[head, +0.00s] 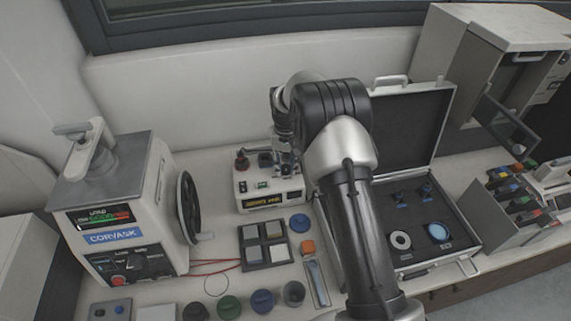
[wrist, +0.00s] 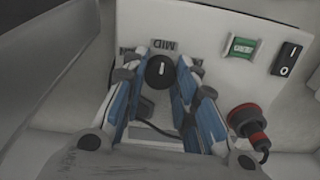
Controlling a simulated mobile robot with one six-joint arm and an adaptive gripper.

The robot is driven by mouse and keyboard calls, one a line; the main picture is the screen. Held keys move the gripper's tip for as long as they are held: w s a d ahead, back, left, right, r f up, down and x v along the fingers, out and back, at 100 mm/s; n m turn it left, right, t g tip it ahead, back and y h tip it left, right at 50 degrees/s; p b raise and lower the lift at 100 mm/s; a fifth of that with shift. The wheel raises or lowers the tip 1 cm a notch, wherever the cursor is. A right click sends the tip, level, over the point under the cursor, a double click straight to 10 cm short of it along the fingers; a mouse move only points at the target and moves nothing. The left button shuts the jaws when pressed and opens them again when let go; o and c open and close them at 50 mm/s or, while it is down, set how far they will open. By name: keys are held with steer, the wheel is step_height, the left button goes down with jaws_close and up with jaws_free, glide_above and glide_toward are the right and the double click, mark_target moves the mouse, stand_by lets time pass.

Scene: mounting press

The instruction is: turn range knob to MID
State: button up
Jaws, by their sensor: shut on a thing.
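The range knob (wrist: 160,74) is a round black dial with a white pointer line, on the pale panel of a small instrument box (head: 250,205). In the wrist view the pointer runs nearly straight up the picture, toward the label MID (wrist: 163,46), which appears upside down. The labels on either side are mostly hidden by the fingers. My gripper (wrist: 162,64) has its blue-padded fingers on both sides of the knob and is shut on it. In the head view my gripper (head: 284,163) is over the box's right part, and the knob cannot be made out.
A red-and-black plug (wrist: 247,120), a green rocker (wrist: 242,47) and a black switch (wrist: 287,59) sit beside the knob. The mounting press (head: 120,215) stands left of the box. A sample tray (head: 264,243) lies in front, and an open case (head: 460,235) lies right.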

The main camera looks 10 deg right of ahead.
mark_target(286, 168)
stand_by(0.4)
steer(key=o, duration=1.1)
step_height(286, 168, up, 12)
steer(key=shift+r, duration=0.1)
